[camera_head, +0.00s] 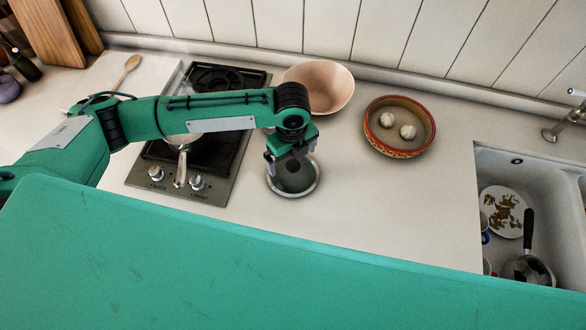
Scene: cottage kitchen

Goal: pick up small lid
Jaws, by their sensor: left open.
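The small lid (294,192) is a round grey disc with a pale metal rim, lying on the white counter to the right of the stove. My left gripper (290,164) points down over it, with its fingers above the far half of the lid. The gripper is open. The gripper hides the far part and the middle of the lid, so I cannot tell whether the fingers touch a knob there. My right gripper is out of view.
A stove (216,188) with a pan is left of the lid, under my left arm. A pinkish bowl (322,84) stands behind; a red-rimmed bowl (398,151) with two pale balls stands right. A sink (545,185) holds dishes. Counter right of the lid is clear.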

